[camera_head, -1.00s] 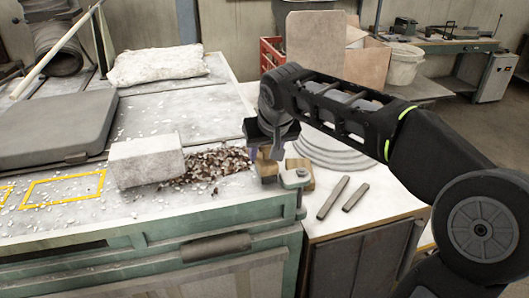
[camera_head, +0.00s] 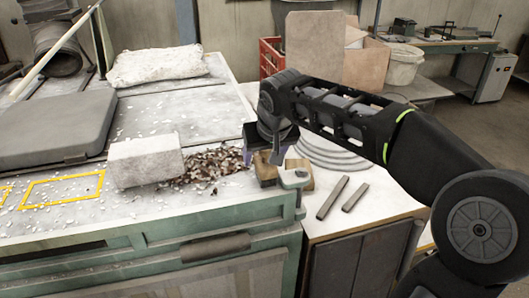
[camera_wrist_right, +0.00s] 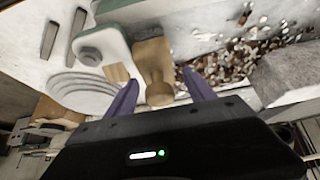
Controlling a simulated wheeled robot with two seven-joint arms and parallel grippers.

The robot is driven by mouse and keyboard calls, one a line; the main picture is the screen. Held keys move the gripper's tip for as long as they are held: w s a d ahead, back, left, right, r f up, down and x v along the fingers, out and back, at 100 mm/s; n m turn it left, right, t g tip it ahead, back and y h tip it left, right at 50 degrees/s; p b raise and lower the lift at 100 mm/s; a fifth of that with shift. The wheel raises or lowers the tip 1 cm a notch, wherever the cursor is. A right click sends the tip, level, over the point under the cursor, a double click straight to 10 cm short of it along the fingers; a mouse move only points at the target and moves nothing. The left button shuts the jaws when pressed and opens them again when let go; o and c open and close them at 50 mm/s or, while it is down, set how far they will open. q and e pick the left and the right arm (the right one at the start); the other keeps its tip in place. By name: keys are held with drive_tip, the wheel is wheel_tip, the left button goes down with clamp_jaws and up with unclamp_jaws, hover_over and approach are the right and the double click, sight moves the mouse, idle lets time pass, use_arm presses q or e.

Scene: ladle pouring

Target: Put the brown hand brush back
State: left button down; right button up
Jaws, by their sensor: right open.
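The brown hand brush (camera_head: 265,172) sits at the bench's right end, beside the pale green corner bracket (camera_head: 293,178). In the right wrist view the brush (camera_wrist_right: 153,68) shows as a smooth wooden body with a rounded end towards me. My right gripper (camera_head: 264,150) is just above and behind it in the head view. Its two purple fingers (camera_wrist_right: 160,88) are spread on either side of the rounded end, with gaps visible. The brush's bristles are not clear. My left gripper is not in view.
A pile of brown and white chips (camera_head: 215,166) and a pale stone block (camera_head: 146,162) lie left of the brush. Stacked grey discs (camera_head: 330,152), a wooden piece (camera_head: 303,173) and two grey bars (camera_head: 333,197) are on the right. A dark case (camera_head: 55,128) lies far left.

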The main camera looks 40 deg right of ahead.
drive_tip(key=shift+r, duration=0.15)
drive_tip(key=shift+s+r, duration=0.1)
drive_tip(key=shift+r, duration=0.05)
drive_tip(key=b+v, duration=0.1)
drive_tip(key=v, duration=1)
drive_tip(key=shift+s+r+b, duration=0.2)
drive_tip(key=shift+r+b, duration=0.05)
drive_tip(key=shift+b, duration=0.15)
drive_tip(key=shift+a, duration=0.1)
